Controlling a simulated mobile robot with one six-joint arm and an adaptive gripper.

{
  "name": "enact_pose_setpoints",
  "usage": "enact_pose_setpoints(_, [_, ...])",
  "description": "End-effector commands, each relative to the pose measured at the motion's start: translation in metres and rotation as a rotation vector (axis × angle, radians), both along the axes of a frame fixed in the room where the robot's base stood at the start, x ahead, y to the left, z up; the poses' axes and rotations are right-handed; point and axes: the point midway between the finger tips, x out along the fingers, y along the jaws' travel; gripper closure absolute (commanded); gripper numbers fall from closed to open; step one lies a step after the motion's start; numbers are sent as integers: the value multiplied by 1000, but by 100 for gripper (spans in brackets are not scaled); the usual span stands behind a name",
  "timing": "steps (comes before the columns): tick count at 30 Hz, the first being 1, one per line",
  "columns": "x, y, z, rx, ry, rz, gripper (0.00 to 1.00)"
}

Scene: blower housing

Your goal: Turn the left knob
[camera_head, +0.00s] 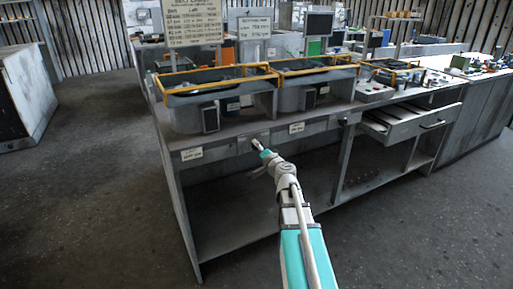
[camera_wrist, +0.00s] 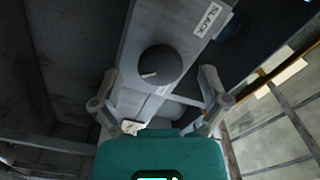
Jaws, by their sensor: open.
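A round dark grey knob (camera_wrist: 160,66) with a pale pointer line sits on the grey front panel (camera_wrist: 128,97) in the wrist view. My gripper (camera_wrist: 157,86) is open, with one finger on each side of the knob in the picture. No contact between fingers and knob shows. In the head view my gripper (camera_head: 258,146) reaches the front rail (camera_head: 228,146) of the workbench, below the left yellow-rimmed bin (camera_head: 186,110). The knob cannot be made out there, being small or behind the gripper.
A white label (camera_wrist: 207,19) is on the panel beside the knob. In the head view, rail labels (camera_head: 192,154) and (camera_head: 297,128) flank my gripper. A second yellow-rimmed bin (camera_head: 293,97) stands to the right. An open drawer (camera_head: 398,125) sticks out farther right. The lower shelf is mostly empty.

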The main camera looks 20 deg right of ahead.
Motion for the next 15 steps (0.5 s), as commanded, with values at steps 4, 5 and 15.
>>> enact_pose_setpoints(4, [-26, 0, 0, 0, 0, -1, 5])
enact_pose_setpoints(5, [-31, 0, 0, 0, 0, -2, 5])
enact_pose_setpoints(15, [-81, -2, 0, 0, 0, -1, 5])
